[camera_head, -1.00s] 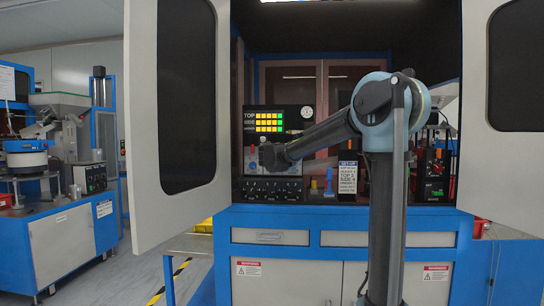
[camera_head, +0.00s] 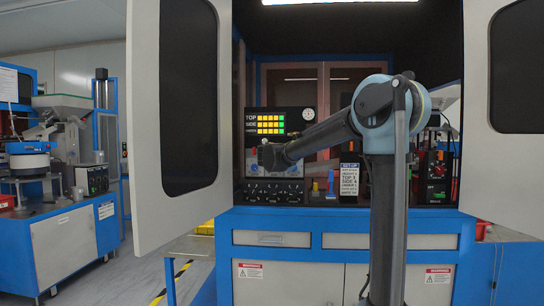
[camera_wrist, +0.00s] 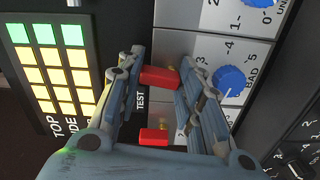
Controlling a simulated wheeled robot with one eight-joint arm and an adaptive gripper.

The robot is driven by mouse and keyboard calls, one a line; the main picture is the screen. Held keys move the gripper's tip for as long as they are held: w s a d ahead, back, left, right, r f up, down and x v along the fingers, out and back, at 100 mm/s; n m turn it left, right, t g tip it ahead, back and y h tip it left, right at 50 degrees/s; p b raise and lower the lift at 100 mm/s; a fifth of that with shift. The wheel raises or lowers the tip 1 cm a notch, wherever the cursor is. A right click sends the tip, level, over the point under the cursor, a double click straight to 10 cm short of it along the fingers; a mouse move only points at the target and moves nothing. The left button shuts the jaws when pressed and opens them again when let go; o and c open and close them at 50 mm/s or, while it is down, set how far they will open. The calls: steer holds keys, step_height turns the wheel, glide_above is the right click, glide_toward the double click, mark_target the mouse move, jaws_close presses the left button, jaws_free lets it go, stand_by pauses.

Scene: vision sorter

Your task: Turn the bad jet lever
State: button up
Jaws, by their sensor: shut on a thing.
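In the wrist view a red lever (camera_wrist: 160,77) sticks out of the grey panel, in line with the BAD label and its blue knob (camera_wrist: 229,80). My gripper (camera_wrist: 161,65) is shut on this lever, with one finger on each side of it. A second red lever (camera_wrist: 153,136) shows between the fingers, closer to my palm. In the head view my gripper (camera_head: 268,156) is at the grey panel (camera_head: 252,163) below the lit display. The levers cannot be made out there.
The TOP/SIDE display (camera_head: 270,124) with yellow and green lights is just above the panel. A row of black dials (camera_head: 273,191) lies below it. Open cabinet doors (camera_head: 182,110) stand at both sides. A sign (camera_head: 349,180) stands to the right of the dials.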

steer(key=shift+s+a+f+n, duration=0.1)
steer(key=shift+a+n, duration=0.1)
steer(key=shift+n, duration=0.5)
steer(key=o, duration=1.1)
steer(key=shift+c, duration=0.2)
steer(key=s, duration=1.1)
steer(key=shift+s+a, duration=0.15)
steer(key=shift+s, duration=0.2)
